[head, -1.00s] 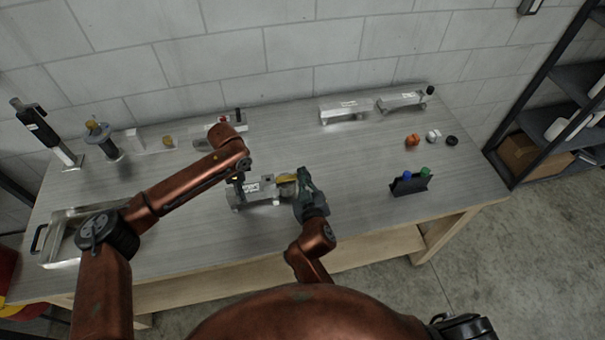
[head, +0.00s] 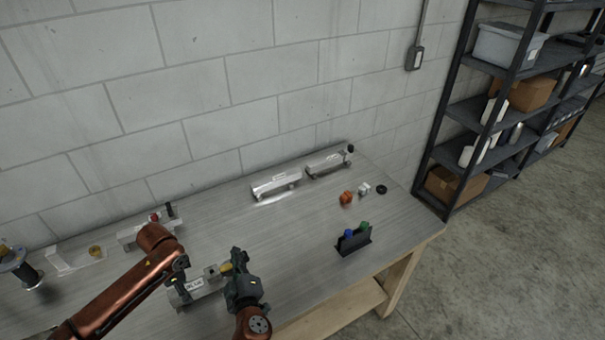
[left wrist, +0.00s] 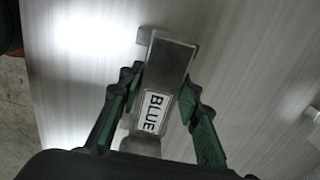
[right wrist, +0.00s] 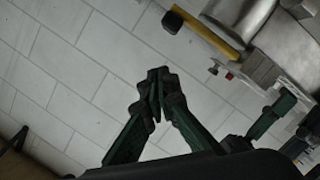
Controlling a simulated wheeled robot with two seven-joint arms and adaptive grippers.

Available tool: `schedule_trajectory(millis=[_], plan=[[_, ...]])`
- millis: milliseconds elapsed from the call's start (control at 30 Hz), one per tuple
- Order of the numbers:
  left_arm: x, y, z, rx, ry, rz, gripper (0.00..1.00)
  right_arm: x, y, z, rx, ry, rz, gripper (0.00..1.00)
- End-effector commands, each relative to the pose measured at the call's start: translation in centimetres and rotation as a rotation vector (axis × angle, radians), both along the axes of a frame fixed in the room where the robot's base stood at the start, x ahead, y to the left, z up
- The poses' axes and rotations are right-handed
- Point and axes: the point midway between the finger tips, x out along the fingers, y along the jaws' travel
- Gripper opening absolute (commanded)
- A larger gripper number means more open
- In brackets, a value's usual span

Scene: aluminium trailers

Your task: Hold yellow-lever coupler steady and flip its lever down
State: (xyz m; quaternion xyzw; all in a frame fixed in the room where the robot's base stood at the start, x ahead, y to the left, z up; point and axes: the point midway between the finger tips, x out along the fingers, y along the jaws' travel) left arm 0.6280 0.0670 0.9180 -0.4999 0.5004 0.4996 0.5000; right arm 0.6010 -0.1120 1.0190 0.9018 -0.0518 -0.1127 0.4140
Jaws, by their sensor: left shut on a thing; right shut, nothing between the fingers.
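The coupler (head: 203,284) is a grey metal piece with a white label, on the table at the lower middle of the head view. In the left wrist view its label (left wrist: 152,112) reads BLUE. My left gripper (head: 180,281) is shut on its body, with green-padded fingers on either side. The yellow lever (head: 226,267) is at the coupler's right end. In the right wrist view the lever (right wrist: 213,32) has a black tip and lies beyond my fingers. My right gripper (right wrist: 155,85) is shut and empty beside the lever, apparently apart from it. I cannot tell the lever's exact angle.
A black holder (head: 353,240) with blue and green capped items stands to the right. Metal couplers (head: 276,185) (head: 328,163) lie along the back. Orange (head: 346,198), white and black small parts are at the back right. A red-handled coupler (head: 140,230) is at the left.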

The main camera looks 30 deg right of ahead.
Motion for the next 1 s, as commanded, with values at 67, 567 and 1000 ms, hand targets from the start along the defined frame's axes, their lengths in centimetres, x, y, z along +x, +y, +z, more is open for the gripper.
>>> schedule_trajectory(millis=[67, 567, 1000], plan=[[0.0, 0.1, -0.1, 0.003, 0.001, 0.001, 0.00, 0.1, 1.2, 0.9, -0.111, -0.007, 0.004, 0.00], [0.0, 0.1, -0.2, 0.004, 0.002, 0.001, 0.00, 0.0, 7.7, 2.1, -0.361, -0.002, 0.002, 0.00], [0.0, 0.1, -0.2, 0.003, 0.002, 0.001, 0.00, -4.9, 11.7, 3.4, -0.356, 0.002, 0.004, 0.00]])
